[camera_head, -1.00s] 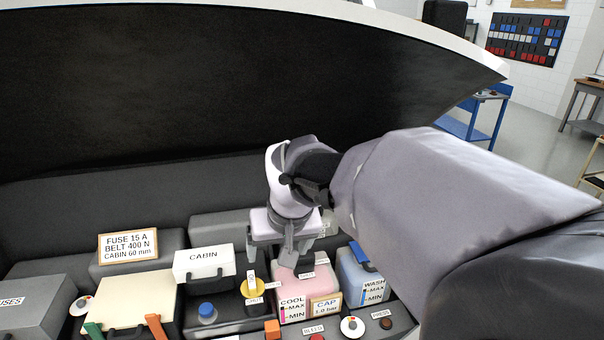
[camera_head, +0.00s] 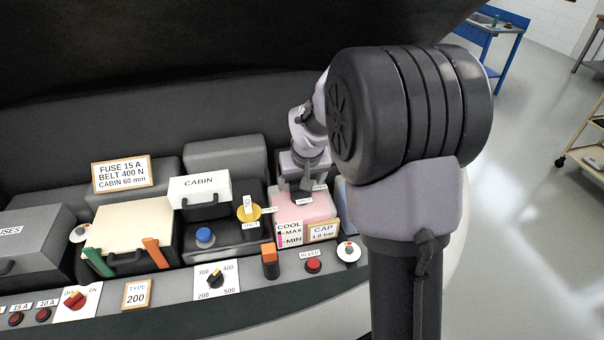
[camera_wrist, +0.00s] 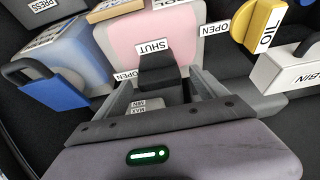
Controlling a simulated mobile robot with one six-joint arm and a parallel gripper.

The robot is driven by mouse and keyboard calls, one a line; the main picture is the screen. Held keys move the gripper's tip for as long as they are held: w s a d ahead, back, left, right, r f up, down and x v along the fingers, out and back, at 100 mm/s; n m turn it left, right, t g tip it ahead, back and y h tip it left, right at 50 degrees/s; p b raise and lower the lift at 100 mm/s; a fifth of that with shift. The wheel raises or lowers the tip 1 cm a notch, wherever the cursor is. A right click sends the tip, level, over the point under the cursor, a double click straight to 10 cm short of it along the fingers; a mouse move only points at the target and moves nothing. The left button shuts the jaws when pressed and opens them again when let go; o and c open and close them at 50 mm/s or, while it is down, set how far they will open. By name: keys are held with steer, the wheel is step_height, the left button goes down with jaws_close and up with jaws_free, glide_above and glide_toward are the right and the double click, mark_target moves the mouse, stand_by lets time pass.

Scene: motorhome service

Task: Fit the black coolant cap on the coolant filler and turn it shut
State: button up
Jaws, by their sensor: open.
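The pink coolant tank (camera_head: 303,207) stands in the engine bay, with COOL, MAX and MIN marks on its front. It also shows in the wrist view (camera_wrist: 118,38). My gripper (camera_head: 296,188) points down over the back part of this tank. In the wrist view my gripper (camera_wrist: 160,88) is open, with one finger on each side of a black coolant cap (camera_wrist: 157,74). The cap appears to sit at the filler, beside the SHUT and OPEN labels; I cannot tell whether the fingers touch it. The filler neck is hidden.
The yellow oil cap (camera_head: 248,211) and the white CABIN box (camera_head: 200,188) are left of the coolant tank. The blue washer tank (camera_wrist: 67,62) with its blue lid is on the other side. A control panel with knobs runs along the front. The raised hood is overhead.

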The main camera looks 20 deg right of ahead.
steer(key=shift+w+f, duration=0.2)
steer(key=shift+f, duration=0.2)
jaws_close()
steer(key=shift+f+m+h+b, duration=0.1)
steer(key=shift+m+h+b, duration=0.3)
steer(key=shift+m+b, duration=0.6)
steer(key=m+g+h+b, duration=0.1)
steer(key=m+b, duration=0.2)
steer(key=m, duration=0.1)
steer(key=shift+m+h, duration=0.3)
steer(key=shift+m, duration=0.3)
steer(key=shift+b, duration=0.3)
